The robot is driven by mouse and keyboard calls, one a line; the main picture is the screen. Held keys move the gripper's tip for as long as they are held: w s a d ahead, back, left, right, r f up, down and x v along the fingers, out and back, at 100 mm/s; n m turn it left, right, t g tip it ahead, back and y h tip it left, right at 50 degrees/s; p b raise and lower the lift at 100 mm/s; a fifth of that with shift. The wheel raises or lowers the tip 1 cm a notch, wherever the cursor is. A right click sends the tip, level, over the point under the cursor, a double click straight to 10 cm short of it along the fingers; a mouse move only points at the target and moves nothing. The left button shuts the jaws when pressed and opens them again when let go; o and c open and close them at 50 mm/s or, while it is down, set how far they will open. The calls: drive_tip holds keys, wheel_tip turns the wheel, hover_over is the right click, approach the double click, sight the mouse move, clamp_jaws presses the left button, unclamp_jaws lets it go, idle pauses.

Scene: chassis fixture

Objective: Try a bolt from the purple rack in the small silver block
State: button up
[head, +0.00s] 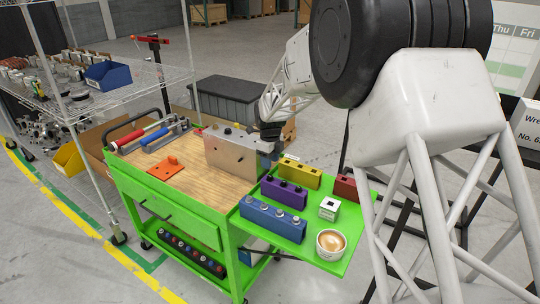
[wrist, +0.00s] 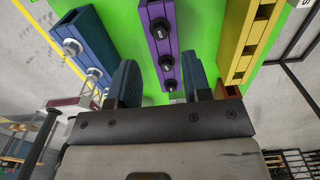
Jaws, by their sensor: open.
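The purple rack (head: 283,194) stands on the green side shelf and holds several dark-headed bolts in a row. It also shows in the wrist view (wrist: 152,42), where bolts (wrist: 165,60) sit in it between my fingers. The small silver block (head: 329,209), a pale cube with a dark opening on top, stands to the right of the purple rack. In the head view my gripper (head: 267,157) is partly hidden.
A blue rack (head: 272,220) with silver bolts, a yellow rack (head: 299,174) and a red rack (head: 345,187) stand close by. A large silver box (head: 229,152) stands on the wooden cart top.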

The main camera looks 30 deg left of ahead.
sight(270, 176)
drive_tip(key=shift+f, duration=1.35)
drive_tip(key=shift+f, duration=1.85)
drive_tip(key=shift+r, duration=0.2)
drive_tip(key=shift+c, duration=0.4)
clamp_jaws()
drive_tip(key=shift+r, duration=0.15)
drive_tip(key=shift+r, duration=3.4)
